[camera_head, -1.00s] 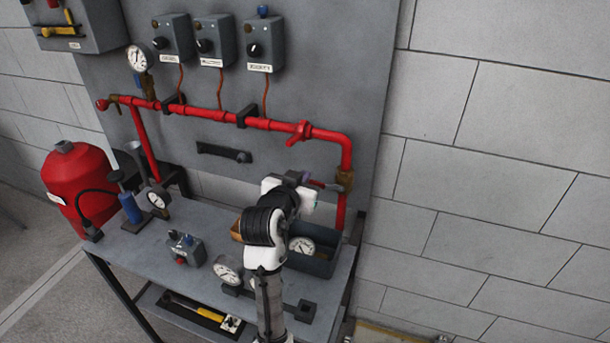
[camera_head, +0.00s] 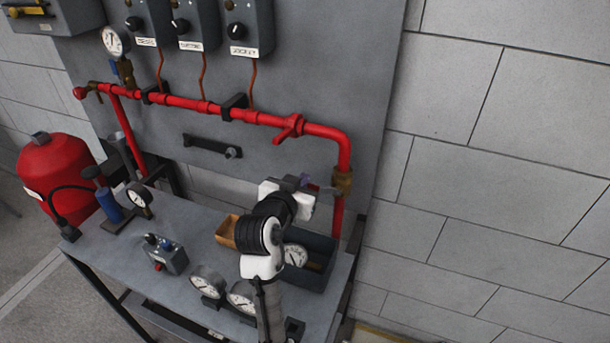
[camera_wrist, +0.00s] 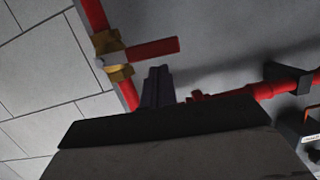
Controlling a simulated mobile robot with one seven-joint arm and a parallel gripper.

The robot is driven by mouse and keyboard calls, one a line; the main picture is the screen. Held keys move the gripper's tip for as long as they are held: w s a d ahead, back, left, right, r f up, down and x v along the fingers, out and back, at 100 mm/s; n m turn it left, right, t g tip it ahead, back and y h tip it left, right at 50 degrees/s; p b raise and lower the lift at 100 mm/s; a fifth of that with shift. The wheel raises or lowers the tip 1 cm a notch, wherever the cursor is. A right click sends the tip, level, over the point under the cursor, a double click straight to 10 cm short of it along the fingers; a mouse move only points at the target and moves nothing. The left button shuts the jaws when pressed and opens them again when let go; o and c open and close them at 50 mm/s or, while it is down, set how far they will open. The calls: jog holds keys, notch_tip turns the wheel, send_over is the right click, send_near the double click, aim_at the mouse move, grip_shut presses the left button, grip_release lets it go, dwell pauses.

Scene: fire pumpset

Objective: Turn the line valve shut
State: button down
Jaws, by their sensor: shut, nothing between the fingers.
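The line valve has a brass body (camera_head: 342,182) on the red vertical pipe at the right end of the panel. In the wrist view the brass body (camera_wrist: 112,55) is at upper left, with a red lever (camera_wrist: 152,49) sticking out to the right, roughly across the pipe. My gripper (camera_wrist: 157,86) is shut and empty, its dark fingers just below the lever in that picture. I see a gap between fingers and lever there, but cannot judge the depth. In the head view my gripper (camera_head: 304,181) is left of the brass body, and the lever is mostly hidden.
A red horizontal pipe (camera_head: 210,107) with a red-handled fitting (camera_head: 290,127) runs along the grey panel. Below my arm, the bench holds a dark bin (camera_head: 318,277), gauges (camera_head: 207,283) and a small switch box (camera_head: 165,255). A red tank (camera_head: 58,172) stands at left.

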jog(key=shift+f, duration=0.15)
jog(key=shift+a+f+b, duration=0.15)
jog(key=shift+f+b, duration=0.65)
jog(key=shift+f, duration=0.15)
